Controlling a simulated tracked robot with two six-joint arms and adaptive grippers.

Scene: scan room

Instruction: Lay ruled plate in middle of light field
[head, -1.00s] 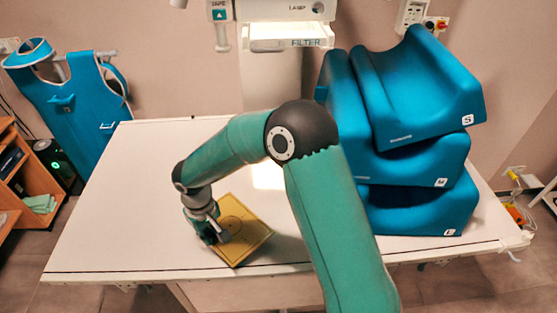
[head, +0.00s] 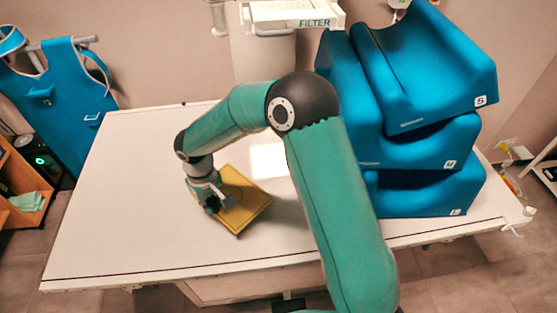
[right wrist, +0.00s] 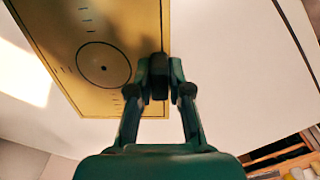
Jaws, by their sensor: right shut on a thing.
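The ruled plate (head: 248,203) is a flat yellow square with a circle and ruled marks. My right gripper (head: 214,204) is shut on its left edge. The plate lies flat-on to the table, and a shadow shows to its right; its exact height is unclear. The light field (head: 268,160) is a bright patch on the table just behind the plate, with my right arm against its right side. In the right wrist view, the fingers (right wrist: 160,80) grip the edge of the plate (right wrist: 75,30), and part of the light patch (right wrist: 25,75) shows at left. My left gripper is out of view.
The pale table (head: 120,220) is bare on its left side. Blue foam supports (head: 430,145) stand stacked on its right. The filter housing (head: 290,14) hangs at the back. A blue apron (head: 55,100) hangs beyond the table's left edge.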

